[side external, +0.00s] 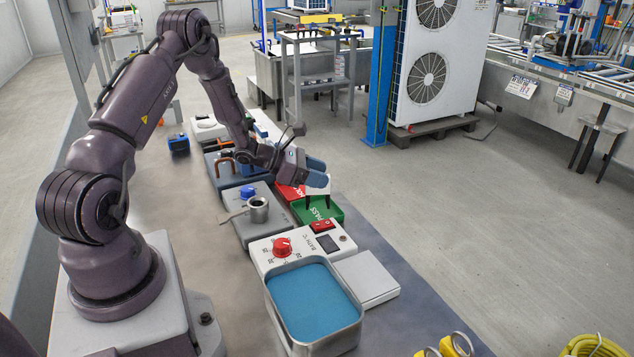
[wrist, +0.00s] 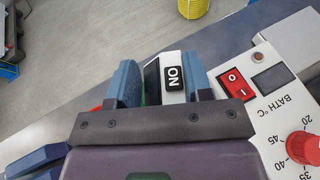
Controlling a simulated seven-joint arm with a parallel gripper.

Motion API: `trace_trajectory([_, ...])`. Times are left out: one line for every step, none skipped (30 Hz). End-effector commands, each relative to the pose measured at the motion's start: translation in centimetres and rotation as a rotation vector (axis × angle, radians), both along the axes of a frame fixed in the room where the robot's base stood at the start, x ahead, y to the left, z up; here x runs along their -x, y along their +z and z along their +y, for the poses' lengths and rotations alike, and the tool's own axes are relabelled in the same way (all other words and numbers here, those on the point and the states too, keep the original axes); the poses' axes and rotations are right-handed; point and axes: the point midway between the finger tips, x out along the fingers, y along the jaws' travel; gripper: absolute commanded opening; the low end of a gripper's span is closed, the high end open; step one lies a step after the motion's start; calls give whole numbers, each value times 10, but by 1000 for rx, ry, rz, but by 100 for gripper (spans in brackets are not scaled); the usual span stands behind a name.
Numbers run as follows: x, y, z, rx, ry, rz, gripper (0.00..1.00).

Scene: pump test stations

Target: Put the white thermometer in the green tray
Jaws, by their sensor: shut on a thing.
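My gripper (side external: 317,172) is shut on the white thermometer (side external: 320,187), and its blue fingers also show in the wrist view (wrist: 160,80). The thermometer there is a white body (wrist: 171,62) with a black "ON" label, pinched between the two fingers. In the side view its white body shows below the fingers, with dark thin parts pointing down. The green tray (side external: 335,209), marked "PASS", lies below the held thermometer. I cannot tell whether the thermometer touches the tray. In the wrist view the tray is mostly hidden behind the gripper.
A red tray (side external: 287,191) adjoins the green one on the far side. A water bath (side external: 315,290) with a red dial and switch stands nearer the camera, beside a white flat block (side external: 368,278). A grey station (side external: 249,231) holds a metal cup (side external: 258,210).

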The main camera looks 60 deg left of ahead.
Motion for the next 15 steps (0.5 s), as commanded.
trace_trajectory([1,-10,-1,3,0,4,2])
trace_trajectory([1,-14,-1,4,0,4,2])
trace_trajectory([1,-18,-1,3,-1,3,2])
trace_trajectory([1,-20,-1,2,0,2,2])
trace_trajectory([1,-22,-1,1,-1,1,2])
trace_trajectory([1,-23,-1,0,-1,1,2])
trace_trajectory([1,-23,0,-1,-1,1,2])
trace_trajectory([1,-23,0,-1,-1,1,2])
trace_trajectory([1,-22,0,-1,-1,1,2])
trace_trajectory([1,-22,0,-1,-1,1,2])
trace_trajectory([1,-22,-1,-1,-1,1,2])
trace_trajectory([1,-22,-1,-1,-1,1,2])
trace_trajectory([1,-23,-1,0,-1,1,2])
trace_trajectory([1,-23,-1,0,-1,1,2])
trace_trajectory([1,-24,-1,0,-1,1,2])
